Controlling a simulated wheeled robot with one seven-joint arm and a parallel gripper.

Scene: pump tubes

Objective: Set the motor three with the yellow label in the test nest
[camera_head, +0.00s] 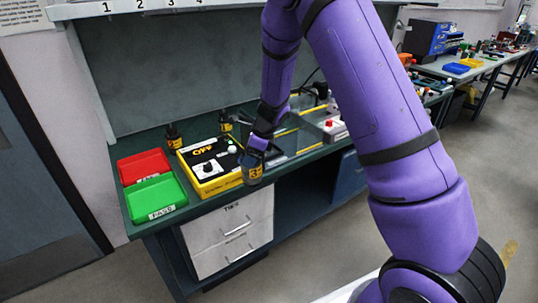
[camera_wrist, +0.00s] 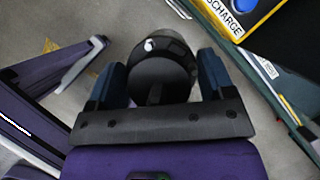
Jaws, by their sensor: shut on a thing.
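Motor three (camera_head: 254,175), a dark cylinder with a yellow label marked 3, hangs upright in my gripper (camera_head: 257,151) at the bench's front edge. In the wrist view the motor (camera_wrist: 160,78) shows end-on as a dark round body between the two fingers of my gripper (camera_wrist: 161,82), which is shut on it. The yellow-edged box (camera_head: 222,184) with an OFF marking, a dark knob and a white knob stands just left of the motor. I cannot tell for certain which fixture is the test nest.
A red tray (camera_head: 143,166) and a green PASS tray (camera_head: 155,198) sit at the left. Two other yellow-labelled motors, one left (camera_head: 173,136) and one behind the box (camera_head: 225,122), stand on the bench. A grey unit with a red button (camera_head: 331,124) is right of my gripper.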

